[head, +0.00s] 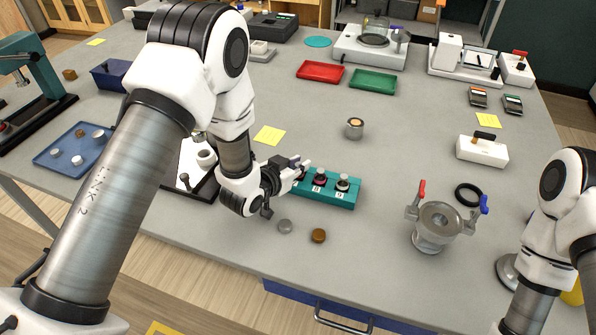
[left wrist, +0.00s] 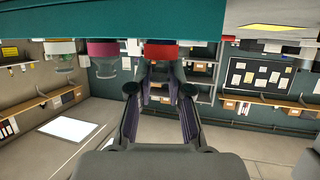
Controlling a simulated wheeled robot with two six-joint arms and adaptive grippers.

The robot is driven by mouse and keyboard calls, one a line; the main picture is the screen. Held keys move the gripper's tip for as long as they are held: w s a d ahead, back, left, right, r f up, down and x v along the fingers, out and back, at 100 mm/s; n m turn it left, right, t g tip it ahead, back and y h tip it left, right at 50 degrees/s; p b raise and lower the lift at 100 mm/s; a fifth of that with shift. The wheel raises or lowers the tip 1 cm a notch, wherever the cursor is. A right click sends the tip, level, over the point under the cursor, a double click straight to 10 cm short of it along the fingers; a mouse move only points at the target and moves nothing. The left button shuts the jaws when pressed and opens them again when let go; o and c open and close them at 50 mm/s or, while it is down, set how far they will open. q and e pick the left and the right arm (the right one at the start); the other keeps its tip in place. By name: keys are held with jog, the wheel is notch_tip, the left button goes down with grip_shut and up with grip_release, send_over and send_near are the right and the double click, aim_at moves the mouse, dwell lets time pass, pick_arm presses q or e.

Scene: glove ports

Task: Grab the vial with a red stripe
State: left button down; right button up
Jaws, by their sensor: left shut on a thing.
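A teal rack (head: 338,198) stands near the front middle of the table and holds several vials. My left gripper (head: 299,168) is at the left end of the rack in the head view. In the left wrist view, which looks upside down, my left gripper (left wrist: 161,92) is shut on the vial with a red stripe (left wrist: 160,51), still at the rack (left wrist: 150,18). A magenta-striped vial (left wrist: 103,50) and a white-striped vial (left wrist: 62,48) stand beside it. Two vials (head: 343,182) show clear of the gripper in the head view. My right gripper is out of view.
A grey disc (head: 285,226) and a brown disc (head: 318,236) lie in front. A small metal pot (head: 354,129) stands behind. Red (head: 320,71) and green (head: 373,81) trays lie farther back.

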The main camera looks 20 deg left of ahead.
pick_arm(q)
jog(key=shift+s+f, duration=0.15)
jog(key=shift+f, duration=0.1)
